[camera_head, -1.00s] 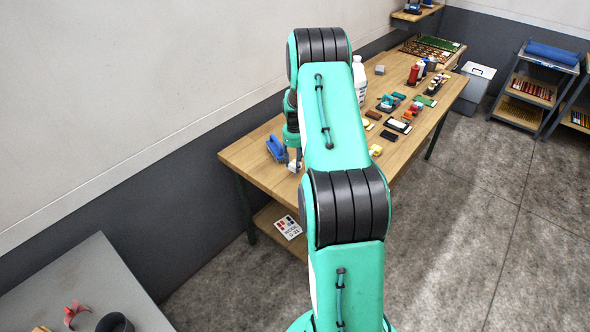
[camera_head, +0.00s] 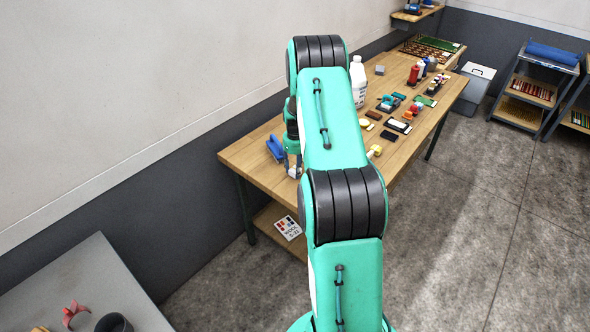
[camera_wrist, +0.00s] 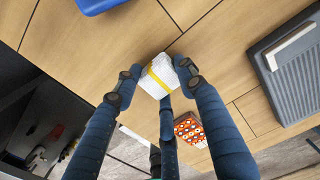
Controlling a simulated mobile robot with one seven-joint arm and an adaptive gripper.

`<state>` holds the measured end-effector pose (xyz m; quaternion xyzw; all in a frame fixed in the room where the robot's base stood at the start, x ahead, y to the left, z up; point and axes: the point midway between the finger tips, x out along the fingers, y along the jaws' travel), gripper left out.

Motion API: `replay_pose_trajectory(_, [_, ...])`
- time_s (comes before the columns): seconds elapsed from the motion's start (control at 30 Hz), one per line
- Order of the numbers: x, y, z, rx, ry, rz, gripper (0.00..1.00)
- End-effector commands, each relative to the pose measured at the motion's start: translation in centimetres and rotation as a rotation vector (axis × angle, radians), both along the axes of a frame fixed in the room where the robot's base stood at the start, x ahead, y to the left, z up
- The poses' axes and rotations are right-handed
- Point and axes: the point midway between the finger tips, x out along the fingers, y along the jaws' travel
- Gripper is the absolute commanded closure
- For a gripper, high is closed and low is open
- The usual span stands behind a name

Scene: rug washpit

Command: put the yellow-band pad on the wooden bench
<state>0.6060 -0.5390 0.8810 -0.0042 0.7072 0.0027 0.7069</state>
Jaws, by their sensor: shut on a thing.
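The yellow-band pad (camera_wrist: 158,75), a small white textured block with a yellow stripe, is between the two fingertips of my gripper (camera_wrist: 158,70) in the wrist view. My gripper is shut on it. The wooden bench (camera_head: 246,160) has a light plank top, which also fills much of the wrist view (camera_wrist: 100,45). In the head view my gripper (camera_head: 293,170) is over the near left end of the bench, partly hidden by my arm. I cannot tell whether the pad touches the bench top.
A grey ribbed object (camera_wrist: 292,75) is at right in the wrist view. A white bottle (camera_head: 358,82) and several small items stand farther along the bench. A card (camera_head: 288,228) lies on the lower shelf.

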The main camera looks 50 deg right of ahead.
Motion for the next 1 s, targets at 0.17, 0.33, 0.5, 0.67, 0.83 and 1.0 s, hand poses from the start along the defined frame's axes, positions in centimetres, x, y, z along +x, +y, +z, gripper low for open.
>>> replay_pose_trajectory(0.17, [0.0,0.0,-0.2,0.000,0.000,0.000,0.44])
replay_pose_trajectory(0.33, [0.0,0.0,-0.2,0.000,0.000,0.000,0.41])
replay_pose_trajectory(0.5, [0.0,0.0,-0.2,0.000,0.000,0.000,0.41])
replay_pose_trajectory(0.67, [0.0,0.0,0.5,0.000,0.000,0.000,0.41])
replay_pose_trajectory(0.83, [0.0,0.0,2.1,-0.001,-0.001,0.000,0.41])
replay_pose_trajectory(1.0, [0.0,0.0,4.6,-0.001,-0.001,0.000,0.41])
